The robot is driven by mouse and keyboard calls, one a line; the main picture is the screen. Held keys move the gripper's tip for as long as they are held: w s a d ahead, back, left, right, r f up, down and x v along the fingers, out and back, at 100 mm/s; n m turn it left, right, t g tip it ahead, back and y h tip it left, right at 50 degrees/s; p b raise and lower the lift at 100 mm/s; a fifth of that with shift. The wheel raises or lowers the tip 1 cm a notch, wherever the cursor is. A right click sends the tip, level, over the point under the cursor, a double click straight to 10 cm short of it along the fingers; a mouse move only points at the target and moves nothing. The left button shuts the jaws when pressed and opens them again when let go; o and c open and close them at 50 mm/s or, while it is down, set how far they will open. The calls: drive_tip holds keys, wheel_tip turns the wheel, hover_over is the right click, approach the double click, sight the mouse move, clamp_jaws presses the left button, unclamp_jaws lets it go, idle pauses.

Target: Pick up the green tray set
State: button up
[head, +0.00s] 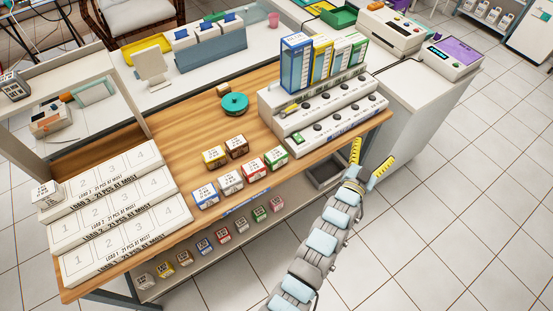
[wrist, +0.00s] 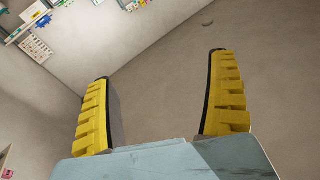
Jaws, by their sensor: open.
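A green tray (head: 340,17) sits on the back counter at the top of the head view, beside a flat yellow-and-green item (head: 314,7). I cannot tell whether it is one tray or several. Other green things are a tall green-marked box (head: 356,52) in the rack and a green-marked cube (head: 275,158) on the wooden table. My gripper (head: 371,160) is open and empty, beyond the table's right front edge and well apart from all of these. In the wrist view my yellow-padded fingers (wrist: 160,70) are spread, with only plain grey surfaces between them.
The wooden table (head: 200,124) holds white loading racks (head: 115,215) at left and a white stepped dispenser (head: 330,125) at right. A white cabinet (head: 408,125) and devices stand behind my gripper. Tiled floor (head: 450,210) at right is clear.

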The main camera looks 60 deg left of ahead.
drive_tip(key=a+f+g+h, duration=0.1)
drive_tip(key=a+f+g, duration=0.3)
drive_tip(key=a, duration=0.7)
drive_tip(key=m+g+h+b, duration=0.2)
drive_tip(key=g+h+b, duration=0.1)
drive_tip(key=g+h, duration=0.5)
approach(278, 157)
drive_tip(key=shift+g+h, duration=0.3)
drive_tip(key=shift+a+x, duration=0.35)
drive_tip(key=shift+x, duration=1.9)
drive_tip(key=shift+a+x, duration=0.3)
drive_tip(key=shift+x, duration=1.95)
drive_tip(key=shift+a+x, duration=0.35)
drive_tip(key=shift+x, duration=1.9)
drive_tip(key=shift+w+r, duration=0.1)
drive_tip(key=shift+w, duration=0.1)
drive_tip(key=shift+c, duration=0.2)
drive_tip(key=c, duration=1.3)
